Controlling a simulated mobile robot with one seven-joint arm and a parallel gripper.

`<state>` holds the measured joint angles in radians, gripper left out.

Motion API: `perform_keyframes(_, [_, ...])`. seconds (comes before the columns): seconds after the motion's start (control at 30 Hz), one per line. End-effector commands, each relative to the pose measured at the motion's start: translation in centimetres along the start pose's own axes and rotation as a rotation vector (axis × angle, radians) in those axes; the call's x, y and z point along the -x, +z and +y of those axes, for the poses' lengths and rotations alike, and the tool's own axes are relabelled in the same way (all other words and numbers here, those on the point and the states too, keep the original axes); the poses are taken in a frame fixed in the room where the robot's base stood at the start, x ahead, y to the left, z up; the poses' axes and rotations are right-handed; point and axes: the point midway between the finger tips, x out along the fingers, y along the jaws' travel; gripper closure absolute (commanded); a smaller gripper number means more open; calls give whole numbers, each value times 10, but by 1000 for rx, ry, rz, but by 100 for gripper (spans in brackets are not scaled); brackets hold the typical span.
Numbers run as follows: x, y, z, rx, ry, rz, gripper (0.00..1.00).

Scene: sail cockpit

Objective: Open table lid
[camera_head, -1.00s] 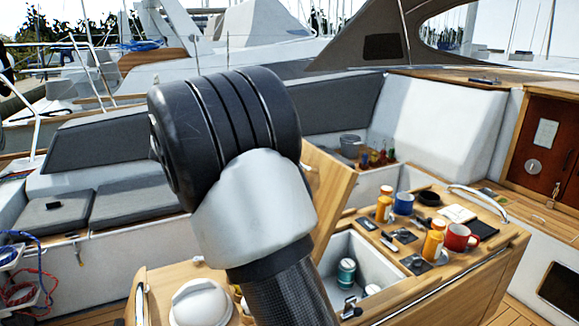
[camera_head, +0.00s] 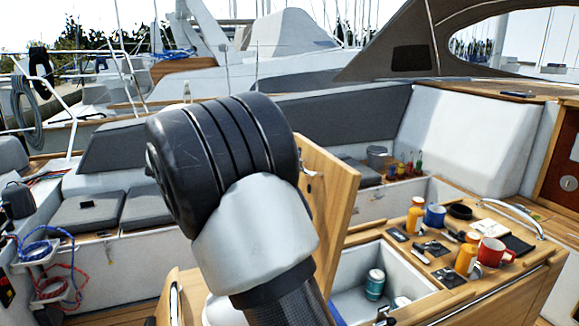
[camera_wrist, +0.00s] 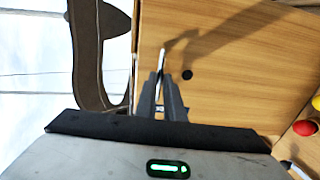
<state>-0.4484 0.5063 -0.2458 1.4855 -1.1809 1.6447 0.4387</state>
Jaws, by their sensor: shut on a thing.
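The table lid (camera_head: 330,205) is a wooden panel standing raised, close to upright, beside the open compartment of the cockpit table (camera_head: 490,292). The compartment holds a teal can (camera_head: 375,284). In the wrist view the lid (camera_wrist: 235,60) fills the middle and right, with a small dark round spot on it. My gripper (camera_wrist: 161,78) has its fingers close together at the lid's left part, shut on it around a thin pale piece. Exactly what lies between the fingertips is hard to see. In the head view my arm hides the gripper.
On the fixed table top stand orange bottles (camera_head: 467,253), a red mug (camera_head: 494,252), a blue mug (camera_head: 435,215) and small dark items. A metal rail (camera_head: 515,215) edges its far end. Cushioned benches (camera_head: 90,213) lie at left and behind.

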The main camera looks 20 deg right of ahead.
Motion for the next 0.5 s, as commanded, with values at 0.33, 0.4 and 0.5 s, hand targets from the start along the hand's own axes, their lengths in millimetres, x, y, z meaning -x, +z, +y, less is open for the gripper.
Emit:
perform_keyframes(0.33, [1, 1, -14, 17, -21, -2, 73])
perform_keyframes(0.4, [0, 1, -13, 16, -20, -3, 73])
perform_keyframes(0.5, [0, 1, -12, 14, -20, -3, 73])
